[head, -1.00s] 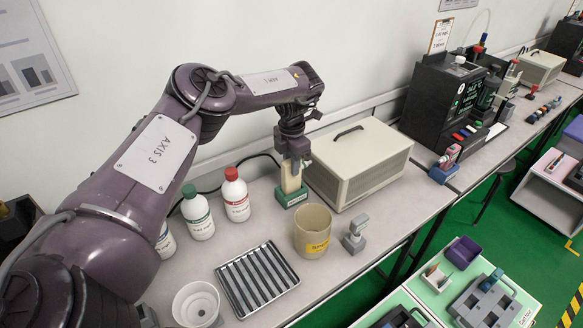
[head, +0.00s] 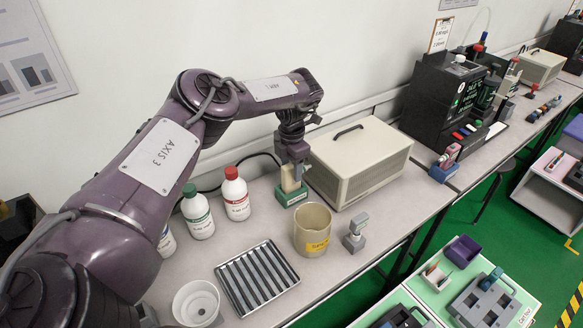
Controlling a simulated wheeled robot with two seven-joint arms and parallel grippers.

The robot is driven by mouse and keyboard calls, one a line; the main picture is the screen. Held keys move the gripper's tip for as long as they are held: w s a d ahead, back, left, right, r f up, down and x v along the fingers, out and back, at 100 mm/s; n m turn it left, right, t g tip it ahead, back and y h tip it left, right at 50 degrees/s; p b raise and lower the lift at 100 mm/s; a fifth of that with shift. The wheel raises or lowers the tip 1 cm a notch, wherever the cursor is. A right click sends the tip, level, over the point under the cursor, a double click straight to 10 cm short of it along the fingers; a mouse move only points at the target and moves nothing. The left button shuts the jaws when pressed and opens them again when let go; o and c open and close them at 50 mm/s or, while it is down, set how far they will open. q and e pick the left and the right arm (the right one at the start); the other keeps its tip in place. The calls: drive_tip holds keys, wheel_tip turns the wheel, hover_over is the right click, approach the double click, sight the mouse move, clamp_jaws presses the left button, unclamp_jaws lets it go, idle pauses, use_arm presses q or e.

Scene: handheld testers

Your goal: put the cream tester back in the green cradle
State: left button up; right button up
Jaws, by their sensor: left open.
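The cream tester (head: 289,180) stands upright in the green cradle (head: 291,196) on the bench, beside the beige box. My left gripper (head: 292,164) is open, pointing down around or just over the top of the tester. The jaws hide the tester's upper part, and I cannot tell whether they touch it. My right gripper is not in view.
A beige case (head: 358,163) stands close right of the cradle. White bottles with red (head: 235,194) and green (head: 197,212) caps stand to its left. A beige beaker (head: 312,232), a grey tester (head: 355,232) and a ribbed tray (head: 257,279) sit in front.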

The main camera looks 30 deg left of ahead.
use_arm(q)
wheel_tip(320, 180, up, 12)
drive_tip(key=shift+b, duration=0.35)
drive_tip(key=shift+r, duration=0.1)
idle(0.4)
